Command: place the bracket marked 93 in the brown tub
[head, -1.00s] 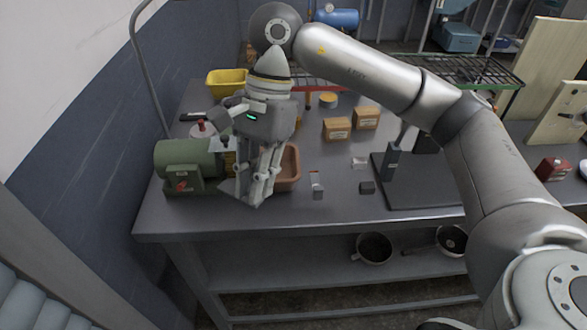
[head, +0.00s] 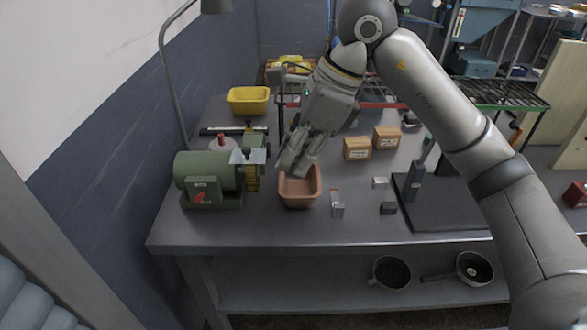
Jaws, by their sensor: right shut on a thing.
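The brown tub (head: 301,203) stands open near the front of the grey bench, right of the green grinder. My right gripper (head: 291,166) tilts down to the left over the tub's back left part, its fingertips at about the tub's rim in the picture. It is shut on a small grey thing that I cannot tell apart from the fingers. Small metal pieces lie right of the tub: an upright one with a red mark (head: 337,208), a pale one (head: 380,183) and a dark block (head: 388,208). No number 93 is readable. My left gripper is not in view.
The green bench grinder (head: 200,178) stands close left of the tub. A yellow bin (head: 248,99) is at the back left. Two cardboard boxes (head: 357,150) (head: 386,138) and a dark stand plate (head: 440,205) are to the right. Pans (head: 391,273) sit on the lower shelf.

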